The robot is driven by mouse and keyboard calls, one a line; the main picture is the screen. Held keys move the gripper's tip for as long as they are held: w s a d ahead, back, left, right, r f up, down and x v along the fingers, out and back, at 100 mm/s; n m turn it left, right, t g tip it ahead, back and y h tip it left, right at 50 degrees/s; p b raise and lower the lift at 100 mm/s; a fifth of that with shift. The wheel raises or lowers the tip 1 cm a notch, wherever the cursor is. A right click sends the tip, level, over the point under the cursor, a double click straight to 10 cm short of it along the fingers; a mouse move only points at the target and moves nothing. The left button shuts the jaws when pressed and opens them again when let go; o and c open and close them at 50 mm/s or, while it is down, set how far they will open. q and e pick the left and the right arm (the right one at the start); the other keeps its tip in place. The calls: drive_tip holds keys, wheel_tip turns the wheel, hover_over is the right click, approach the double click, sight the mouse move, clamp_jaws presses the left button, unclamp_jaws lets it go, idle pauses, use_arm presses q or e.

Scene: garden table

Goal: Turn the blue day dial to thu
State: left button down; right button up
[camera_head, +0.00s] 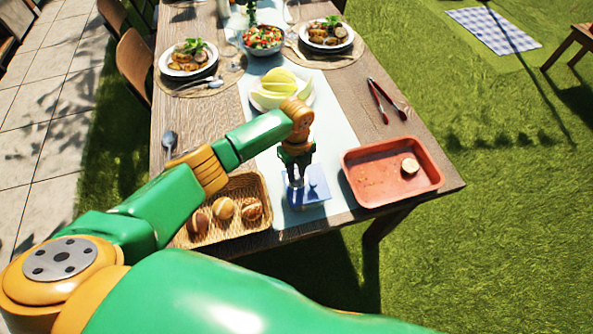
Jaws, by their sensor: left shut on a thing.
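The blue day dial (317,191) is a small blue square piece on the light runner near the table's front edge. My left gripper (295,183) points down onto it from above and is shut on a part of it. The gripper and wrist cover much of the dial, and its day markings are too small to read, so I cannot tell which day it points to. My right gripper is not in view.
A wicker basket (262,186) with several rolls stands left of the dial. A red tray (349,163) with a small round item (410,166) stands to the right. Behind are a plate of melon slices (270,97), tongs (378,103) and a salad bowl (262,38).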

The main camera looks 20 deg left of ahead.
sight(297, 176)
use_arm(q)
drive_tip(key=shift+m, duration=0.4)
drive_tip(key=c, duration=0.7)
unclamp_jaws()
drive_tip(key=shift+r, duration=0.1)
wheel_tip(297, 176, up, 7)
drive_tip(key=shift+s, duration=0.1)
